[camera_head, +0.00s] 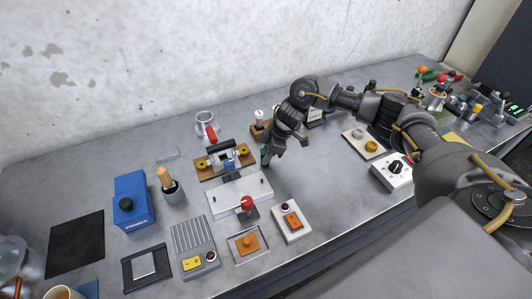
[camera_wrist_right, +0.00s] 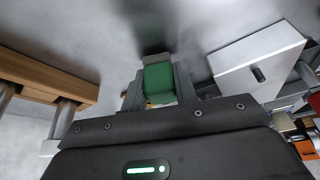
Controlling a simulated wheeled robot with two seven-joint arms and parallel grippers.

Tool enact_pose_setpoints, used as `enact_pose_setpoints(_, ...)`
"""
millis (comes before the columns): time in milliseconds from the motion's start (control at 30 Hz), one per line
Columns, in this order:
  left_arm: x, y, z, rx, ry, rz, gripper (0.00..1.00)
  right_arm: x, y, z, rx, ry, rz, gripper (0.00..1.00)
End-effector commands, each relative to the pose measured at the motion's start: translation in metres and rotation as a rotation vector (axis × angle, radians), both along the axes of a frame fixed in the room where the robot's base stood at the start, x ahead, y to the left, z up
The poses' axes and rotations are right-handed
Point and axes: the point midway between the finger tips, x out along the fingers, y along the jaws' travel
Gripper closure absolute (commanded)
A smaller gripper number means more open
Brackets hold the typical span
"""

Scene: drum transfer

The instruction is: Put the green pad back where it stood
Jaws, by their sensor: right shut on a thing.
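The green pad (camera_wrist_right: 158,84) is a small green block held between the two fingers of my right gripper (camera_wrist_right: 160,88) in the wrist view. In the head view my right gripper (camera_head: 270,152) points down near the middle of the table, just behind the white lever plate (camera_head: 222,203). Only a small green edge of the pad shows there, at the fingertips. I cannot tell whether the pad touches the table. My left gripper is not recognisable in the head view.
A wooden stand with yellow rings (camera_head: 205,165) is left of my right gripper. A small wooden block (camera_head: 258,132) stands behind it. A red-knobbed lever (camera_head: 247,203) and a white switch box (camera_head: 291,222) are in front. Bare table lies to the gripper's right.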

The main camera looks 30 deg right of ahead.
Motion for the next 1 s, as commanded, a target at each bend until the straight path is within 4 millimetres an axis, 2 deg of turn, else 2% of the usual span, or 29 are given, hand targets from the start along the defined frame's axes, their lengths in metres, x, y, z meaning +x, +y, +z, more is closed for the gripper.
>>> enact_pose_setpoints(433,0.001,0.000,0.000,0.000,-0.001,0.000,0.64,0.000,0.000,-0.008,0.000,0.001,0.000,0.96)
enact_pose_setpoints(467,0.001,0.000,0.000,0.000,-0.002,0.000,0.64,0.000,0.000,-0.007,0.000,0.000,0.000,0.67)
enact_pose_setpoints(600,0.001,0.000,0.001,-0.001,-0.002,0.001,0.64,0.000,0.000,-0.007,0.000,0.000,0.001,0.50)
enact_pose_setpoints(867,0.002,0.000,0.001,0.000,-0.002,0.001,0.64,0.000,0.000,-0.006,0.000,0.000,0.001,0.50)
enact_pose_setpoints(1000,0.002,0.000,0.000,0.000,-0.003,0.001,0.64,0.000,-0.002,0.002,0.001,-0.002,0.001,0.50)
